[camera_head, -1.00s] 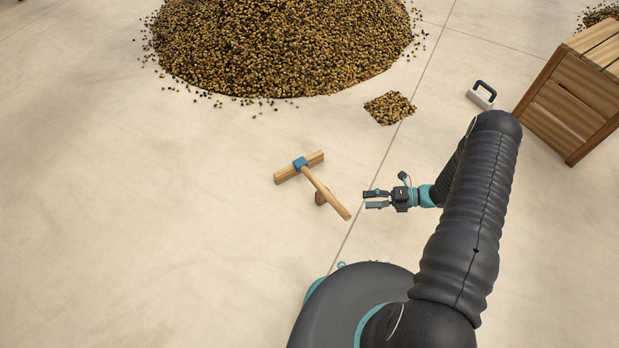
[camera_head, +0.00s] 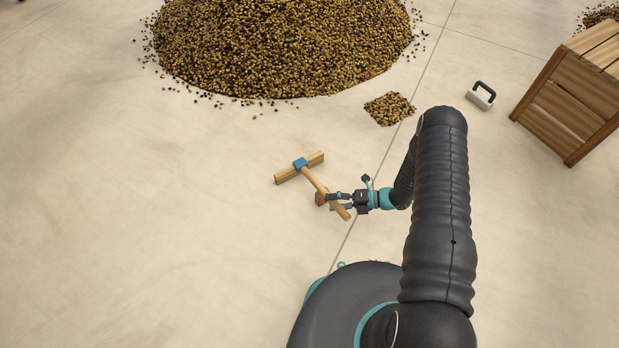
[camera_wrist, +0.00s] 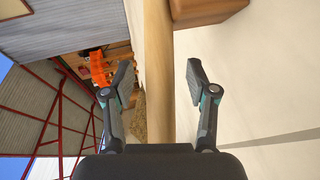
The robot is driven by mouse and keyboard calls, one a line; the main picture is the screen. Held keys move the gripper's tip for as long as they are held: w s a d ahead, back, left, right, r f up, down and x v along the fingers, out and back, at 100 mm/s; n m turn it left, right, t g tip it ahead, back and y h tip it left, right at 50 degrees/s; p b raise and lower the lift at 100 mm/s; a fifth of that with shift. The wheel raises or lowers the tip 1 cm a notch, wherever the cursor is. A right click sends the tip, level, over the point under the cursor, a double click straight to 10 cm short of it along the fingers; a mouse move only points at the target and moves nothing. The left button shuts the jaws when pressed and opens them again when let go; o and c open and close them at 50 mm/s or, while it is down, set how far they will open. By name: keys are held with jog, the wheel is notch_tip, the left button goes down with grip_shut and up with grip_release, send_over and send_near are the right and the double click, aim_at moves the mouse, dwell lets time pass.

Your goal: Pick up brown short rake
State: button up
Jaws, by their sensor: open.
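The brown short rake (camera_head: 314,179) lies on the floor in the head view. It has a wooden head, a blue joint and a wooden handle that slants down to the right, with a small brown block under the handle. My gripper (camera_head: 335,201) is open at the lower part of the handle. In the wrist view, the handle (camera_wrist: 158,70) runs lengthwise between the two spread fingers of my gripper (camera_wrist: 158,78). Gaps show on both sides, so the fingers do not look closed on it. The brown block (camera_wrist: 205,10) shows at the top, beside the handle.
A large bean pile (camera_head: 285,45) lies at the back, with a small bean patch (camera_head: 389,108) nearer. A grey-white tool with a dark handle (camera_head: 481,96) and a wooden crate (camera_head: 565,105) stand at the right. The floor left of the rake is clear.

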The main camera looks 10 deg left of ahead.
jog(key=shift+a+f, duration=0.1)
jog(key=shift+a, duration=0.05)
grip_shut()
dwell(0.4)
jog(key=shift+r, duration=0.75)
notch_tip(320, 180, up, 2)
jog(key=shift+w+r, duration=0.1)
jog(key=shift+r, duration=0.15)
jog(key=w+a+r, duration=0.4)
jog(key=w+r, duration=0.3)
jog(key=w, duration=0.3)
jog(key=shift+w, duration=0.4)
